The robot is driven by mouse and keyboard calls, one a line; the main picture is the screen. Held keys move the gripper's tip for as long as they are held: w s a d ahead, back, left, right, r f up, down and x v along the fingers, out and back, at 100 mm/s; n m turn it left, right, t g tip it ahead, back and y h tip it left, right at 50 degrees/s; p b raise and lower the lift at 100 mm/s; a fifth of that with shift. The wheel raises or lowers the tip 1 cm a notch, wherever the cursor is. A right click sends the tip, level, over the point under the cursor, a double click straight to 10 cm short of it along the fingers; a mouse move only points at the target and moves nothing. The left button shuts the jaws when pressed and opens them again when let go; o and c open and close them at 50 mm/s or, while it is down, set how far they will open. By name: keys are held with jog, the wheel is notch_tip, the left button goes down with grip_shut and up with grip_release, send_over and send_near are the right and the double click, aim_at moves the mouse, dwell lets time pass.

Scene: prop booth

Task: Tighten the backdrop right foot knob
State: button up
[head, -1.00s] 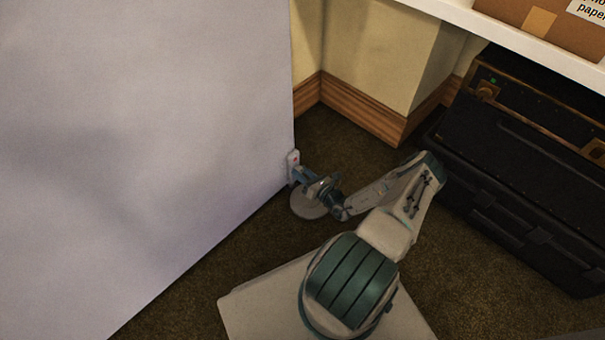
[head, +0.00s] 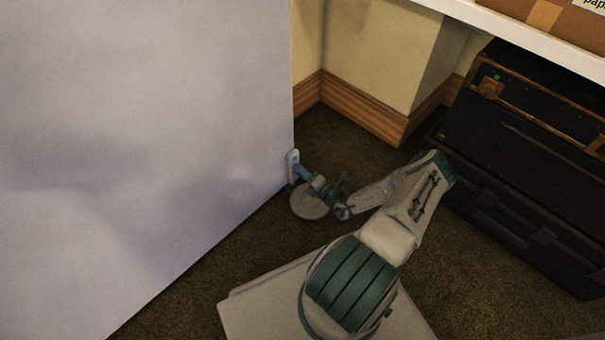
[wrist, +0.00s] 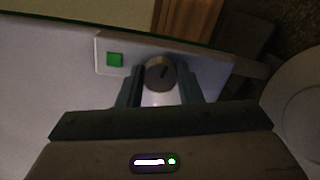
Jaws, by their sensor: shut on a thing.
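The backdrop (head: 140,150) is a large pale grey panel filling the left of the head view. At its lower right edge is a small white plate (head: 292,159); in the wrist view the plate (wrist: 103,43) bears a lit green square. The knob (wrist: 159,73) is a round grey-brown piece with a dark slot mark, beside the plate. My gripper (wrist: 160,88) is shut on the knob, one finger on each side. In the head view my gripper (head: 303,174) reaches the plate, and the knob is hidden there. A pale round foot disc (head: 308,204) lies on the carpet below.
Black cases (head: 520,170) stand at the right under a white shelf (head: 520,38) with a cardboard box (head: 560,20) on it. A wall corner with a wooden baseboard (head: 360,115) is behind. Dark carpet (head: 480,270) is clear at the lower right.

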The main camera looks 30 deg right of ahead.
jog(key=shift+s+f+m, duration=0.1)
jog(key=shift+m, duration=0.8)
jog(key=o, duration=1)
jog(key=p+v, duration=0.3)
jog(key=v, duration=1)
jog(key=shift+s, duration=0.4)
